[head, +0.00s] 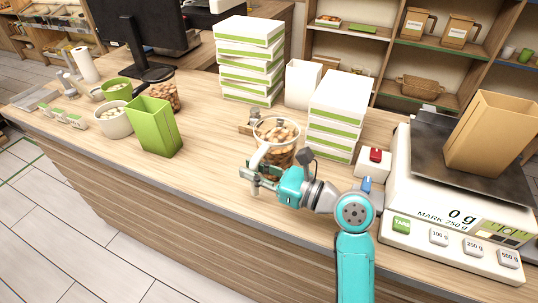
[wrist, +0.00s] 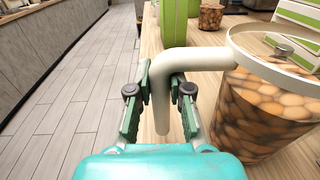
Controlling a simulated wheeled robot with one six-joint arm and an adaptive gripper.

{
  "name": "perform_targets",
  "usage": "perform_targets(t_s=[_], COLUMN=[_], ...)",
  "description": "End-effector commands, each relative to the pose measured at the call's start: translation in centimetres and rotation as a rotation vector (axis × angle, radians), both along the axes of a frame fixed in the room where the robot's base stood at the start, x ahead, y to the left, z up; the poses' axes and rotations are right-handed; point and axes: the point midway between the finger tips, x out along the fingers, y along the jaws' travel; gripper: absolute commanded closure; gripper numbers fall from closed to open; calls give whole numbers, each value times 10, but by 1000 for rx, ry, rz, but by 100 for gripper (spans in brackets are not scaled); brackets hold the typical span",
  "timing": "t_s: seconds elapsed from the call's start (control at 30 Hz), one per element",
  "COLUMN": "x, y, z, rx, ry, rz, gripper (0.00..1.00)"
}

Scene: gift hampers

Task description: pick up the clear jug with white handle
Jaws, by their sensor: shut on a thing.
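The clear jug (head: 275,146) stands near the front edge of the counter in the head view, full of brown, nut-like pieces. It fills the right of the wrist view (wrist: 262,115). Its white handle (wrist: 162,85) extends left from the rim and bends downward. My gripper (wrist: 162,93) is shut on the handle, with a finger on each side of its downward part. In the head view my gripper (head: 256,178) is at the jug's front left. The jug appears upright; whether its base touches the counter is hard to tell.
A green box (head: 154,126) and a white pot (head: 114,120) stand left of the jug. Stacked white-green boxes (head: 335,115) stand close on its right. A scale (head: 450,210) bearing a tan bag (head: 490,135) is farther right. The counter's front strip (head: 215,175) is clear left of my gripper.

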Motion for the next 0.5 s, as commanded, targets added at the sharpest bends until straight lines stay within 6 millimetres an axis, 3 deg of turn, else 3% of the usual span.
perform_targets(t_s=[0.5], x=[0], y=[0], z=[16], rx=[0], ry=[-4], rz=[-1], gripper=[100])
